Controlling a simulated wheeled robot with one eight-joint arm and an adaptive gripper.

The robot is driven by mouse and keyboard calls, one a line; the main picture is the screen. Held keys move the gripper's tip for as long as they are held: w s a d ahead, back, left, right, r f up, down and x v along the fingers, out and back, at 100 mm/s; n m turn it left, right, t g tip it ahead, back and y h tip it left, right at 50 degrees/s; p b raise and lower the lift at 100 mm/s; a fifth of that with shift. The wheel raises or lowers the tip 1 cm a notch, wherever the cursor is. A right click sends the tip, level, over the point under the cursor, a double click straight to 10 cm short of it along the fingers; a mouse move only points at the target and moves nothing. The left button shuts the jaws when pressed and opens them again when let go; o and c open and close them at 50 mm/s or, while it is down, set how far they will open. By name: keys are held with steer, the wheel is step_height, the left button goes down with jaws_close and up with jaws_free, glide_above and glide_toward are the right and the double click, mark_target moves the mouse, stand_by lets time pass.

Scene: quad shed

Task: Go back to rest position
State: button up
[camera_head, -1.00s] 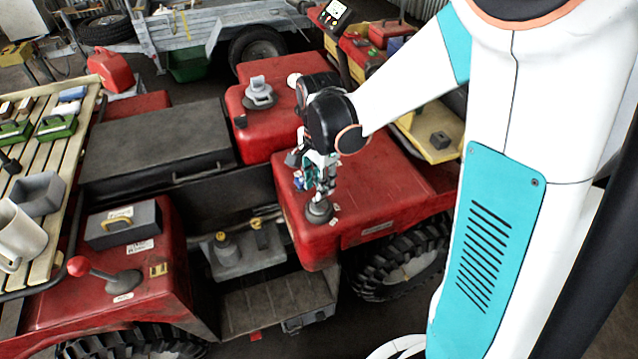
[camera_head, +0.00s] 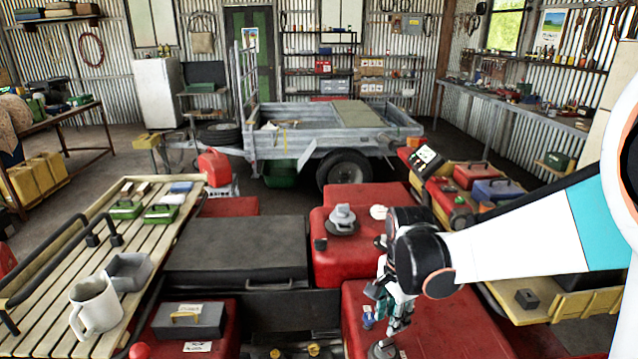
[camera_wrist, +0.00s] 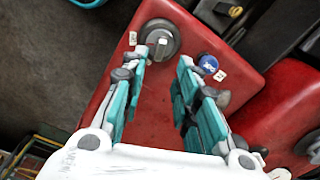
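My gripper (camera_head: 388,328) is over the red bodywork (camera_head: 440,325) of the quad, at the bottom of the head view, pointing down. In the wrist view my gripper (camera_wrist: 163,60) is open, its teal fingers apart with nothing held between them. A round grey cap with a raised ridge (camera_wrist: 160,41) sits on the red surface just beyond the fingertips. A blue round button (camera_wrist: 208,63) is to its right. The cap shows only partly in the head view (camera_head: 380,350), below the fingers; whether they touch it I cannot tell.
A slatted rack (camera_head: 50,270) at left carries a white mug (camera_head: 95,305), a grey tray (camera_head: 130,271) and green-based brushes. A grey knob fitting (camera_head: 342,222) stands on the red tank behind my gripper. A trailer (camera_head: 300,125) stands farther back.

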steer(key=s+r+n+t, duration=0.7)
steer(key=s+r+n, duration=0.5)
steer(key=s, duration=0.3)
steer(key=shift+r+n, duration=0.4)
steer(key=shift+n, duration=0.5)
